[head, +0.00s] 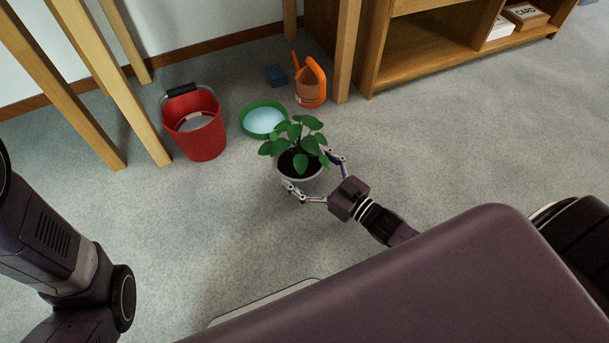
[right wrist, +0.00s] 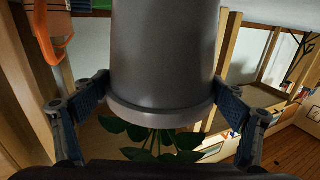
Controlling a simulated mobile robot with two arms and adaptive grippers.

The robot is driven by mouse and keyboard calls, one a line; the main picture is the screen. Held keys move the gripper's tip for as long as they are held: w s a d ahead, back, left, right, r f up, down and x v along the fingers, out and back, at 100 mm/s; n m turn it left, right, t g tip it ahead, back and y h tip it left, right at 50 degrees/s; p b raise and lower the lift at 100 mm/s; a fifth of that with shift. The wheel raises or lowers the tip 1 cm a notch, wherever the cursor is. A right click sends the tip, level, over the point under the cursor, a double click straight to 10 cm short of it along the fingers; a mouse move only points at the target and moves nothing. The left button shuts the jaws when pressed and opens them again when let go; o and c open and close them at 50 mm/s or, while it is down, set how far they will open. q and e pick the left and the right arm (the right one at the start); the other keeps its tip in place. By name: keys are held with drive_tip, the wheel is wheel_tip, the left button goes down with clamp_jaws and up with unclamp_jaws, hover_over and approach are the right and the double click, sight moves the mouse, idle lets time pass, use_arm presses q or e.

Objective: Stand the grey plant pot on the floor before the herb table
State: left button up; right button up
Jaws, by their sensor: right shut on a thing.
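The grey plant pot (head: 308,184) holds dark soil and a leafy green plant (head: 303,138). My right gripper (head: 314,172) is shut around the pot, one finger on each side. In the right wrist view the grey pot (right wrist: 162,55) fills the middle, between both finger pads, with its leaves (right wrist: 150,140) below the rim. The pot's base is out of sight, so I cannot tell whether it touches the floor. Timber legs (head: 345,50) rise at the back, probably the herb table's; its top is out of view. My left gripper is out of view; only its arm shows.
Behind the pot stand a red bucket (head: 200,142), a green dish (head: 263,119) with pale blue inside, an orange watering can (head: 311,87) and a small blue block (head: 276,75). A wooden shelf unit (head: 430,52) stands at back right. Grey floor (head: 450,140) is clear to the right.

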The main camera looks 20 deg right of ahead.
sight(304, 173)
wheel_tip(304, 173, down, 4)
drive_tip(key=b, duration=0.2)
drive_tip(key=shift+r+b, duration=0.2)
drive_tip(key=shift+b, duration=0.1)
drive_tip(key=shift+r, duration=0.1)
drive_tip(key=o, duration=1.7)
drive_tip(key=shift+f, duration=0.3)
drive_tip(key=shift+r, duration=0.25)
drive_tip(key=p+v, duration=0.5)
drive_tip(key=v, duration=0.5)
drive_tip(key=shift+s+d, duration=0.2)
drive_tip(key=shift+s, duration=0.1)
drive_tip(key=shift+s+d+f+p, duration=0.1)
drive_tip(key=shift+s+d+p, duration=0.2)
drive_tip(key=shift+s, duration=0.35)
